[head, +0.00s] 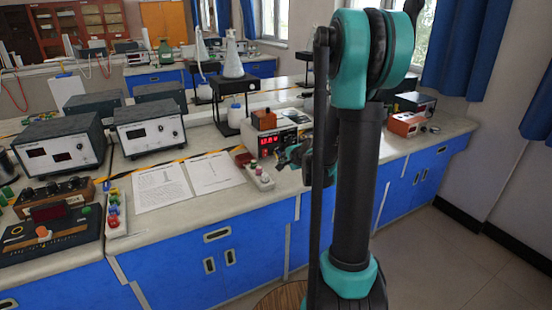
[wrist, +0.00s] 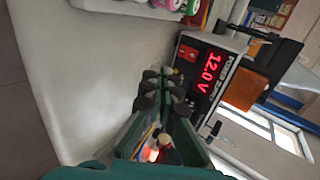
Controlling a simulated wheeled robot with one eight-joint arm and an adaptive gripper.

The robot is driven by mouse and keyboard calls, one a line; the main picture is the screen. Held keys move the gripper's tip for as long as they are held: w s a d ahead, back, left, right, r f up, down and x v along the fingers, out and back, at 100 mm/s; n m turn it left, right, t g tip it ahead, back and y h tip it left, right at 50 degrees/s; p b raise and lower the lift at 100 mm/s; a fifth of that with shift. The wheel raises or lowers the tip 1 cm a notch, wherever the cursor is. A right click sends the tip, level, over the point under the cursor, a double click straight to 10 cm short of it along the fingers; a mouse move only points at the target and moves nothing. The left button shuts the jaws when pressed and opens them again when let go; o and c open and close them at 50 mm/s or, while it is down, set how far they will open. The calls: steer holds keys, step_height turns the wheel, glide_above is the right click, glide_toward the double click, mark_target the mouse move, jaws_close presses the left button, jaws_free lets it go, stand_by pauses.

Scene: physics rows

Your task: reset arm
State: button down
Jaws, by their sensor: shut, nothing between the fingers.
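My gripper (head: 288,156) shows in the head view beside my arm's upright link, in front of the power supply with the red display. In the wrist view my gripper (wrist: 166,88) has its dark finger pads together with nothing between them. Beyond and to the right of the fingers is the power supply (wrist: 190,90), its display reading 12.0V. The same power supply (head: 284,135) stands on the bench in the head view. My arm link hides part of the bench to the right of it.
The bench carries two grey meters (head: 150,128) (head: 60,145), paper sheets (head: 163,187), a power strip (head: 262,178) and a flask on a black stand (head: 232,62). An orange-brown block (head: 264,119) sits on the power supply. An orange box (head: 404,124) stands at right. Floor (head: 440,260) is clear at lower right.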

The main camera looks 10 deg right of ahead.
steer(key=s+f+n+g+h, duration=0.1)
steer(key=s+f+n+g, duration=0.2)
steer(key=s+n, duration=0.4)
steer(key=s+f+n+g+h, duration=0.2)
steer(key=s+n, duration=0.5)
steer(key=s, duration=1.8)
steer(key=shift+s+d+f+g, duration=0.2)
steer(key=shift+d+f+g, duration=0.25)
steer(key=shift+g, duration=0.15)
